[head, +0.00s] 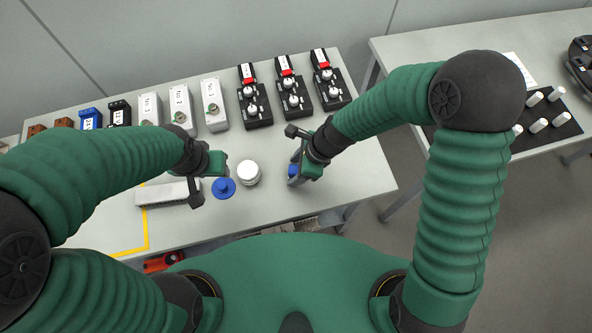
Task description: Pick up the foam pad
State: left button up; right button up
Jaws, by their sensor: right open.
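I cannot pick out the foam pad for certain. A small blue piece (293,170) shows at the fingers of my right gripper (300,173), partly hidden by them; it may be the pad or part of another thing. My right gripper is open, low over the right part of the table. My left gripper (219,165) is over the middle of the table, beside a blue round piece with a knob (223,189). Its fingers are seen from above, so their opening is unclear.
A white round jar (248,173) stands between my grippers. A long pale duct piece (160,194) lies left on the table (270,212). Labelled boxes and several black devices (292,92) line the back. A second table (440,40) stands right, across a gap.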

jog(key=shift+s+r, duration=0.1)
grip_shut()
dwell(0.3)
